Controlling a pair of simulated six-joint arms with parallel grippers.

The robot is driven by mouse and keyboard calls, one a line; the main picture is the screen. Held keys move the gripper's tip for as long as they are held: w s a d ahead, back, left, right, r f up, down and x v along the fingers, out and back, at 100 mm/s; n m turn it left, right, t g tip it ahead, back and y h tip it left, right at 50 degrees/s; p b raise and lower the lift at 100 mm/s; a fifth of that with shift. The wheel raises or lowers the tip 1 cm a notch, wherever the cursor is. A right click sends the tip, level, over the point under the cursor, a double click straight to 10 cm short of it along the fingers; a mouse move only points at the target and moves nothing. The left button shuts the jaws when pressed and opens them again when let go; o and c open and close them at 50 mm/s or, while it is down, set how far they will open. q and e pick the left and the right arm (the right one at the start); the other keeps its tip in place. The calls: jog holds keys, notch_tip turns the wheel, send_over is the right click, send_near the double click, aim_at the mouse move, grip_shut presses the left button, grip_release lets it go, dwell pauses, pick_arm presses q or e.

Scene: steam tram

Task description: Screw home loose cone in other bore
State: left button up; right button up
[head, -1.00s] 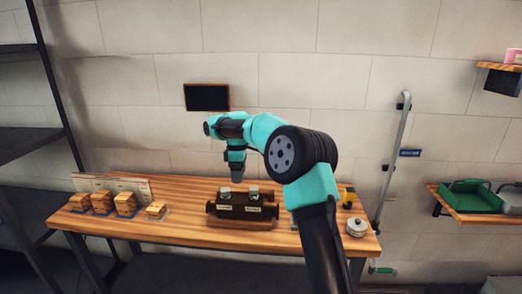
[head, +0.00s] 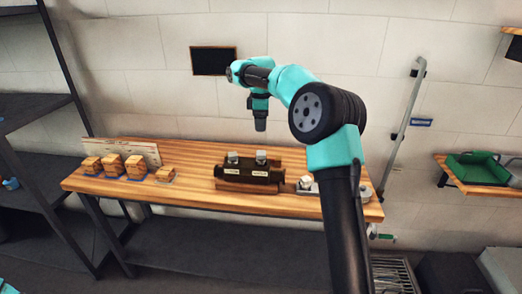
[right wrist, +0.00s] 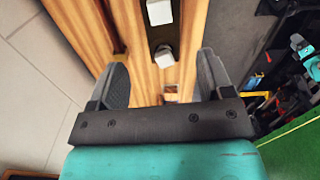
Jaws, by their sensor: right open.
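A dark block (head: 248,173) with small labels on its front lies on the wooden bench. Two pale, square-headed cones (head: 233,157) (head: 261,158) stand in its top, side by side. I cannot tell from here which one is loose. My right gripper (head: 260,126) hangs above the block, pointing down and clear of both heads. In the right wrist view its fingers (right wrist: 163,82) are spread and empty. The two pale heads (right wrist: 159,12) (right wrist: 164,56) and part of the dark block (right wrist: 160,32) show beyond and between them. My left gripper is not seen.
Several wooden blocks (head: 112,164) stand on the bench's left part before a pale card (head: 127,150). A grey plate with a pale piece (head: 306,182) lies right of the dark block, partly behind my arm. A green tray (head: 475,167) sits on a shelf at right. Bench middle-left is clear.

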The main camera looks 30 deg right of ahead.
aim_at(261, 152)
notch_tip(261, 152, down, 15)
jog(key=shift+r, duration=0.15)
dwell(0.4)
jog(key=c, duration=1.1)
jog(key=m, duration=0.3)
jog(key=shift+m, duration=0.3)
jog(key=shift+c, duration=0.2)
